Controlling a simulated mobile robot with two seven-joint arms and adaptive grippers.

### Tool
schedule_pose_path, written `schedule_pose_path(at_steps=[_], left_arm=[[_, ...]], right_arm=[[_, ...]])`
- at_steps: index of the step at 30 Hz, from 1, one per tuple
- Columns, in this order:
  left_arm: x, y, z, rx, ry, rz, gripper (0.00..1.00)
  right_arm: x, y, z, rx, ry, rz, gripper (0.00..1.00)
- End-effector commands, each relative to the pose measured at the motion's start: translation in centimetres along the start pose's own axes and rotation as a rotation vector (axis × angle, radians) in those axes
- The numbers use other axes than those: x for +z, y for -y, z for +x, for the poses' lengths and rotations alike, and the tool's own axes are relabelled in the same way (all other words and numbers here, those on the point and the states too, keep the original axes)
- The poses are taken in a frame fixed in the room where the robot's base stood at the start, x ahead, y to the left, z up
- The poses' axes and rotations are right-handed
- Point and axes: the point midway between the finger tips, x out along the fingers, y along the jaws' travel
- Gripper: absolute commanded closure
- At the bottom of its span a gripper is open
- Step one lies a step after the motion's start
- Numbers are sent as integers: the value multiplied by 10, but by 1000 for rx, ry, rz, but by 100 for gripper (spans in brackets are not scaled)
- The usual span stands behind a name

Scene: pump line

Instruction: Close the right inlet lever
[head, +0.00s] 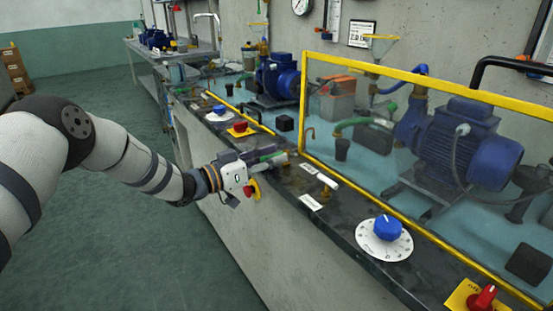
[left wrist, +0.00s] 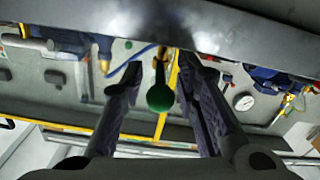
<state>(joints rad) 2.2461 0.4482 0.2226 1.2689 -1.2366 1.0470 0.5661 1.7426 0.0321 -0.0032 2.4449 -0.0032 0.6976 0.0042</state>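My left gripper (head: 262,167) is at the front edge of the bench, beside the lever area of the panel. In the left wrist view its two dark fingers (left wrist: 161,72) are apart. A green round-ended handle (left wrist: 160,97) shows between them, with clear gaps on both sides. In the head view a green piece (head: 268,157) shows at the gripper, partly hidden by it. I cannot read which lever is the right inlet one. My right gripper is out of view.
A yellow-framed clear guard (head: 303,110) stands behind the panel, with a blue pump (head: 465,140) behind it. A blue dial (head: 387,228) and a red switch (head: 483,297) are to the right. Another red knob (head: 240,127) is farther left. The floor at left is clear.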

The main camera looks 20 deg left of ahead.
Motion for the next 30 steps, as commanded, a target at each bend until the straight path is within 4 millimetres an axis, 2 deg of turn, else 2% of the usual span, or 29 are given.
schedule_pose_path(at_steps=[4,10,11,14,15,30], left_arm=[[0,0,10,-1,1,0,72],[-1,0,11,-1,0,0,72],[-1,0,11,-1,0,0,74],[0,0,10,-1,0,0,96],[0,0,10,-1,0,0,100],[1,-2,8,16,6,0,100]], right_arm=[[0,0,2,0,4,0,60],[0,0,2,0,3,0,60],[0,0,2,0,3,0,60],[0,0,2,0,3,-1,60],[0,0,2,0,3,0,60],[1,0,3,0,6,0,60]])
